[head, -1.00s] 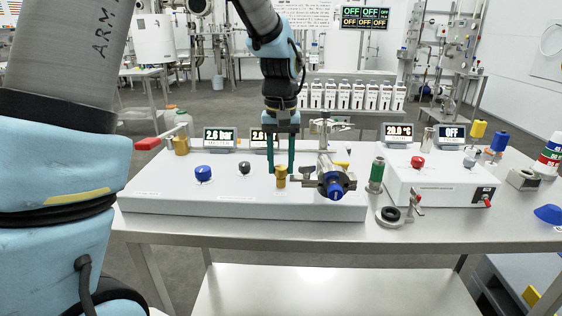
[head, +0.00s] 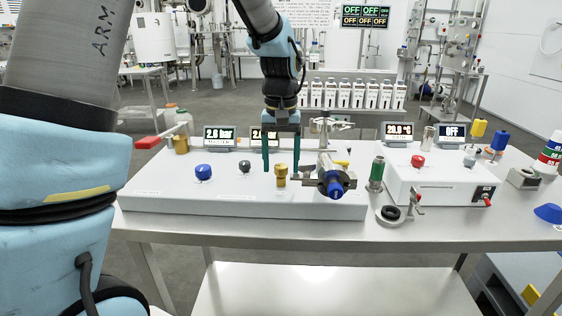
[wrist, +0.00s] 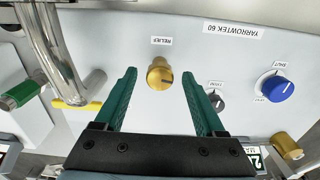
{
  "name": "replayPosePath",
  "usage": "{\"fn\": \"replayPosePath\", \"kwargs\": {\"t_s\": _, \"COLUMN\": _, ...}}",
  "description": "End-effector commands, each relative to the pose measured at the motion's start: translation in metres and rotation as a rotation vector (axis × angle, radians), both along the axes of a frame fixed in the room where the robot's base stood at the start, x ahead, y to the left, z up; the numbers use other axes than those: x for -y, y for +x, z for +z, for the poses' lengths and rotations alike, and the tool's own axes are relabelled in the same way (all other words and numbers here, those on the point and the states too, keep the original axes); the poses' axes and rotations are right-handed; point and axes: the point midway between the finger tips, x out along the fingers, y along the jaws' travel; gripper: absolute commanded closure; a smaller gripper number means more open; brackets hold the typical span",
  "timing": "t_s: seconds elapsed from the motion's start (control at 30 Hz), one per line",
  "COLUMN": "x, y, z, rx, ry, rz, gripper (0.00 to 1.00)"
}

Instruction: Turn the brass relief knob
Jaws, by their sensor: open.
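The brass relief knob (head: 281,174) stands on the white sloped panel (head: 228,190). In the wrist view it shows as a round gold knob (wrist: 159,74) below a "RELIEF" label, with a dark mark on its face toward the right. My gripper (head: 281,173) has two green fingers and points down over the knob. It is open, with one finger on each side and a visible gap to the knob. In the wrist view the fingertips (wrist: 159,72) are spread left and right of the knob, holding nothing.
A metal pipe fitting with a blue end (head: 335,185) stands close right of the knob. A dark knob (head: 244,166) and a blue knob (head: 203,172) sit to the left. One display (head: 220,138) reads 2.6 bar; another behind my gripper is partly hidden.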

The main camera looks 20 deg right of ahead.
Motion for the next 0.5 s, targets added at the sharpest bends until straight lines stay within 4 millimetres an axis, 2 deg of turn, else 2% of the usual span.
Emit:
{"fn": "replayPosePath", "kwargs": {"t_s": 0.17, "x": 0.000, "y": 0.000, "z": 0.003, "rx": 0.001, "ry": -0.002, "rz": 0.000, "gripper": 0.28}}
{"fn": "replayPosePath", "kwargs": {"t_s": 0.27, "x": 0.001, "y": 0.001, "z": 0.014, "rx": 0.003, "ry": -0.004, "rz": 0.000, "gripper": 0.28}}
{"fn": "replayPosePath", "kwargs": {"t_s": 0.5, "x": 0.001, "y": 0.001, "z": 0.060, "rx": 0.004, "ry": -0.004, "rz": 0.000, "gripper": 0.28}}
